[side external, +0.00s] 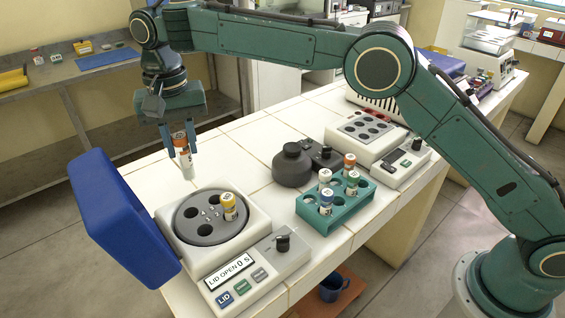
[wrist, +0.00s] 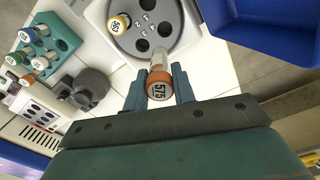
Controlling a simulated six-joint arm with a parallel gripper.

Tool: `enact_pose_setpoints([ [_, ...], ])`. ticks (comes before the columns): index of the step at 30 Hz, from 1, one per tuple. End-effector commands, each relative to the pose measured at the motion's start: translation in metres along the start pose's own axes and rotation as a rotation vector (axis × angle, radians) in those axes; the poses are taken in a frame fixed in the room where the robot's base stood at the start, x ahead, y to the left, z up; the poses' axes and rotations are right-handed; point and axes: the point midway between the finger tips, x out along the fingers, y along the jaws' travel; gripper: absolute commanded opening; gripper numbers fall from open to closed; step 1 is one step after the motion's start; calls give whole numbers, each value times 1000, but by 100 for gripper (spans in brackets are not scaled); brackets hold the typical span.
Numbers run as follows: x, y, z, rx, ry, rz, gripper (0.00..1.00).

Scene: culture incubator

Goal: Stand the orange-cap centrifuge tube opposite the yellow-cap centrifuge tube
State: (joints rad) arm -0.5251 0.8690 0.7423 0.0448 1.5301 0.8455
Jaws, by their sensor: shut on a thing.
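My gripper (side external: 181,150) is shut on the orange-cap centrifuge tube (side external: 186,170), holding it roughly upright with its pale tip down, above the back edge of the centrifuge (side external: 255,225). In the wrist view, the orange cap (wrist: 159,91), marked 575, sits between the fingers (wrist: 160,88), and the tube's lower end points toward the rotor. The yellow-cap centrifuge tube (side external: 229,208) stands in a hole on the right side of the grey rotor (side external: 207,236); it also shows in the wrist view (wrist: 119,24). Several other rotor holes look empty. The tube is clear of the rotor.
The blue centrifuge lid (side external: 118,220) stands open on the left; its panel (side external: 229,267) reads LID OPEN. A teal rack (side external: 322,223) holds several capped tubes. A dark grey round device (side external: 291,166) and a white block with wells (side external: 365,133) stand behind.

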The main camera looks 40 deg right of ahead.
Motion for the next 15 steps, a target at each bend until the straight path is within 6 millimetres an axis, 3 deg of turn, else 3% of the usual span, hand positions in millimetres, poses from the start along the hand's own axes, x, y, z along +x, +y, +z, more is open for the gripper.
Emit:
enact_pose_setpoints([
  [6,3,-14,17,-36,0,1,4],
  [15,5,-15,18,-38,0,1,4],
])
